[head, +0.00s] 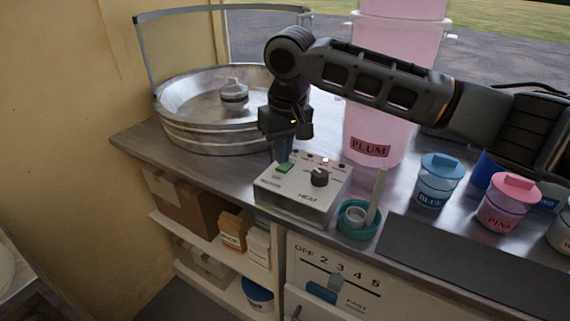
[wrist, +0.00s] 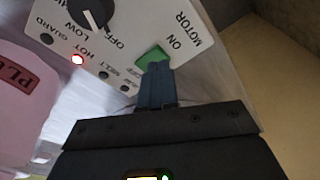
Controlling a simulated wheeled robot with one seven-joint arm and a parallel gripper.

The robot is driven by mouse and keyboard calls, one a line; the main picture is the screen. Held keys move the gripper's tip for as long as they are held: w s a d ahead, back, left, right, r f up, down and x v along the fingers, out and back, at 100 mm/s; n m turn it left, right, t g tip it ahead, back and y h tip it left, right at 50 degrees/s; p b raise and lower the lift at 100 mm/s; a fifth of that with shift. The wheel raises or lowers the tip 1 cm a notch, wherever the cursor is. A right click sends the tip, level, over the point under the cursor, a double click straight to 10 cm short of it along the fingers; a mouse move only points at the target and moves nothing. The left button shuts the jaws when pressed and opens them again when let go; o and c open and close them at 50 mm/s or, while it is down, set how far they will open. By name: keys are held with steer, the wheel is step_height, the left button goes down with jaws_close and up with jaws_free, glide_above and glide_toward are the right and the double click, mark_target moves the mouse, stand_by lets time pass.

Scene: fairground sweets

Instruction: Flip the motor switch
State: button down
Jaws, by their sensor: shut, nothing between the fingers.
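The motor switch is a green rocker (head: 284,168) on the left side of the white control box (head: 300,190), under my gripper. In the wrist view the green switch (wrist: 151,57) sits beside the labels "MOTOR" and "ON". My gripper (head: 281,160) points down with its fingers closed and empty, the tips at the switch. In the wrist view the fingertips (wrist: 156,68) overlap the near edge of the green switch and partly hide it. I cannot tell whether they touch it.
A black heat knob (head: 320,177) and a lit red lamp (wrist: 78,59) are on the same box. The metal spinner bowl (head: 190,130) stands behind left, a pink plum tub (head: 385,125) behind right. A teal cup (head: 345,228) stands close by the box's right side.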

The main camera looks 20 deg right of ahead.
mark_target(282, 168)
steer(key=shift+f, duration=0.8)
stand_by(0.6)
steer(key=shift+r, duration=0.1)
step_height(282, 168, up, 7)
steer(key=p, duration=0.6)
steer(key=shift+p, duration=0.35)
stand_by(0.3)
